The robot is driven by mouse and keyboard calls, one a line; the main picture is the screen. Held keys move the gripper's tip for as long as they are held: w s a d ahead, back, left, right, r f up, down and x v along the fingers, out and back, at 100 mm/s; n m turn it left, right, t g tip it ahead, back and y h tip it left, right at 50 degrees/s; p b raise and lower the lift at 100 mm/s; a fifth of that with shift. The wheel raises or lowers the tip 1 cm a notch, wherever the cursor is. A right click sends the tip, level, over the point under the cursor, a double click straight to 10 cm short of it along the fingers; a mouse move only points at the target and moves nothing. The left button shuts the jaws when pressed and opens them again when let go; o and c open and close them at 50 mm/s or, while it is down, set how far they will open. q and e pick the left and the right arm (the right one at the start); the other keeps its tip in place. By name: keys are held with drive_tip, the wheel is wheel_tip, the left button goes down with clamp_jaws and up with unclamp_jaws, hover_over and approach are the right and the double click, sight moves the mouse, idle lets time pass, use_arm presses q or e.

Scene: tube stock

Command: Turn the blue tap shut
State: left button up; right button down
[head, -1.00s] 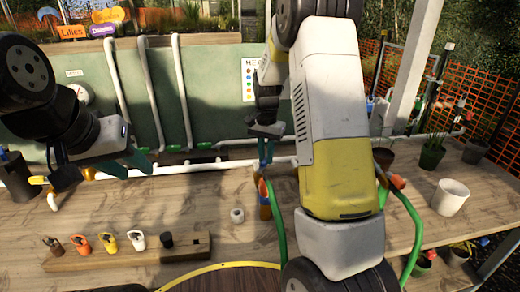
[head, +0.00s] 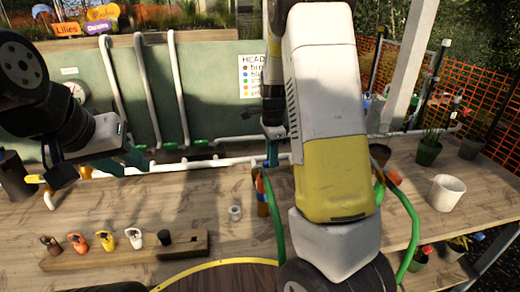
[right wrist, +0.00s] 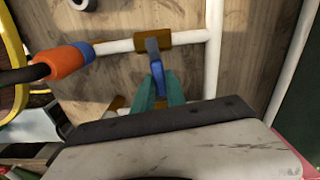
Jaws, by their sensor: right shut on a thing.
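The blue tap (right wrist: 155,66) shows in the right wrist view as a blue lever on a brass body (right wrist: 152,41) in a white pipe. My right gripper (right wrist: 160,86) has its teal fingers on either side of the lever and is shut on it. The lever lies across the pipe, pointing toward the gripper. In the head view my right gripper (head: 271,155) is over the white pipe, and the tap is mostly hidden there. My left gripper (head: 123,163) is at the left above the bench, open and empty.
An orange hose connector (right wrist: 62,62) with a green hose (head: 277,222) is close to the tap. A wooden rack (head: 125,253) with coloured tags stands at the front left. A white pot (head: 447,193) and dark planters are at the right. A colour chart (head: 252,76) hangs behind.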

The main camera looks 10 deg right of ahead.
drive_tip(key=shift+s+m, duration=0.25)
drive_tip(key=shift+m, duration=0.35)
drive_tip(key=shift+a, duration=0.1)
drive_tip(key=c, duration=1.4)
unclamp_jaws()
drive_tip(key=shift+o, duration=0.2)
drive_tip(key=shift+r, duration=0.1)
wheel_tip(320, 180, up, 7)
drive_tip(key=shift+f, duration=0.1)
drive_tip(key=shift+r, duration=0.45)
